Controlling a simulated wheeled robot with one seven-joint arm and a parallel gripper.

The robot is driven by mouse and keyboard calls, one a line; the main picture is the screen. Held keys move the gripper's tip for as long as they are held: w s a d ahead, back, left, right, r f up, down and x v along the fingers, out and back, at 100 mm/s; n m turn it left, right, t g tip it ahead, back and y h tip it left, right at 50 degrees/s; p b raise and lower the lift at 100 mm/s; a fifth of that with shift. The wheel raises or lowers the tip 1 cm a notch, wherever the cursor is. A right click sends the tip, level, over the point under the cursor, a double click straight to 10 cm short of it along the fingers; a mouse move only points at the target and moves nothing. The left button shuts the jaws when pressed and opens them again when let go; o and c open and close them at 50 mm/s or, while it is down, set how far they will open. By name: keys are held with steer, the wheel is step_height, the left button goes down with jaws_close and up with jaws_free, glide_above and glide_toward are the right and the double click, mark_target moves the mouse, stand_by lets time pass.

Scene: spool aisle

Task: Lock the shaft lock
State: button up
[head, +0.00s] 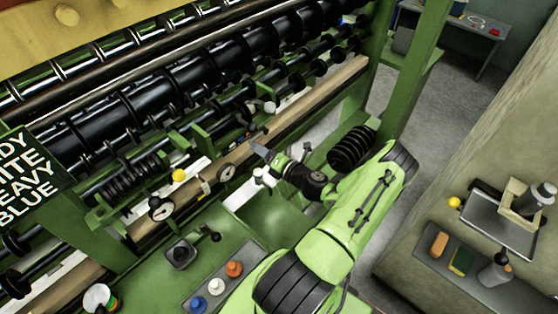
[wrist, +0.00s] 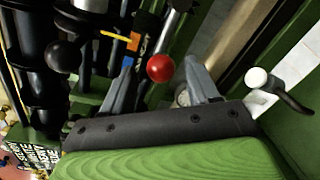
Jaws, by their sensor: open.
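A metal lever with a red ball knob (wrist: 160,68) stands between my fingers in the wrist view; I cannot confirm that it is the shaft lock. My gripper (wrist: 163,92) is open, one finger on each side of the knob, and I cannot tell whether either touches it. In the head view my gripper (head: 262,154) is at the wooden rail of the green machine (head: 102,235). The red knob cannot be made out there.
A black ball knob (wrist: 62,55) is left of my fingers, and a white knob (wrist: 257,77) is to their right. Black rollers (head: 190,70) lie behind the rail. Gauges (head: 161,208) and a black coil (head: 352,147) stand nearby. Clear floor (head: 455,95) lies to the right.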

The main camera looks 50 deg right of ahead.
steer(key=s+a+r+b, duration=0.1)
steer(key=s+a, duration=0.1)
steer(key=s, duration=1)
steer(key=shift+s+r, duration=0.15)
steer(key=shift+s, duration=0.15)
steer(key=w+a+r+n+g+y, duration=0.35)
steer(key=a+n+g, duration=0.25)
steer(key=a+n, duration=0.5)
steer(key=w+a+r+n+g+y, duration=0.2)
steer(key=w+a+n+g+y, duration=0.4)
steer(key=n, duration=0.9)
steer(key=s+a+r+n+h+b, duration=0.1)
steer(key=s+a+r+n+h, duration=0.2)
steer(key=s+a+r+n, duration=0.3)
steer(key=s+a+r+n+t+h, duration=0.1)
steer(key=s+a+r+n+h, duration=0.3)
steer(key=r+n, duration=0.5)
steer(key=s+a+n, duration=0.2)
steer(key=a+n, duration=0.1)
steer(key=n, duration=0.5)
steer(key=shift+s+a+b, duration=0.15)
steer(key=shift+s+b, duration=0.2)
steer(key=shift+b, duration=0.05)
